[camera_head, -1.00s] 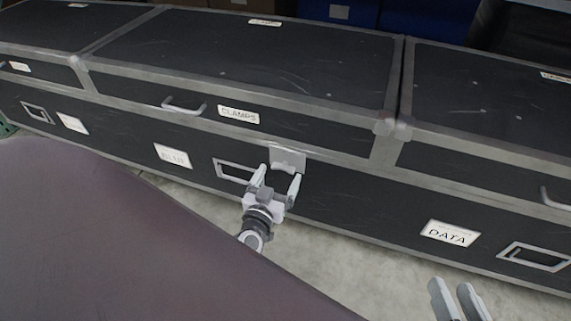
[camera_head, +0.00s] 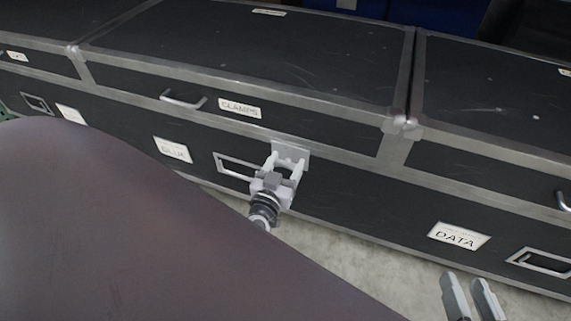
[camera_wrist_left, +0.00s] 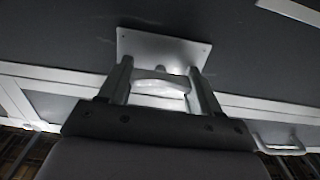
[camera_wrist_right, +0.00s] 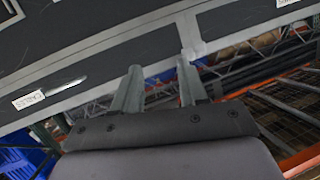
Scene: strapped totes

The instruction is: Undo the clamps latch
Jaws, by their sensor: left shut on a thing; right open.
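The black case with the CLAMPS label (camera_head: 240,107) has a closed lid with grey metal edging. Its latch has a light metal plate (camera_head: 290,152) on the front, just under the lid seam. My left gripper (camera_head: 287,172) is at this latch, its fingers on either side of the latch piece. In the left wrist view, the plate (camera_wrist_left: 163,47) lies just beyond the fingertips, and the pale latch piece (camera_wrist_left: 160,84) sits between the fingers. My right gripper (camera_head: 467,283) is open and empty, low at the right, apart from the case.
A lid handle (camera_head: 183,101) is left of the CLAMPS label. A recessed handle frame (camera_head: 236,166) is left of the latch. Neighbouring cases stand on both sides, with a DATA label (camera_head: 458,236) at the lower right. Bare floor (camera_head: 340,257) lies in front.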

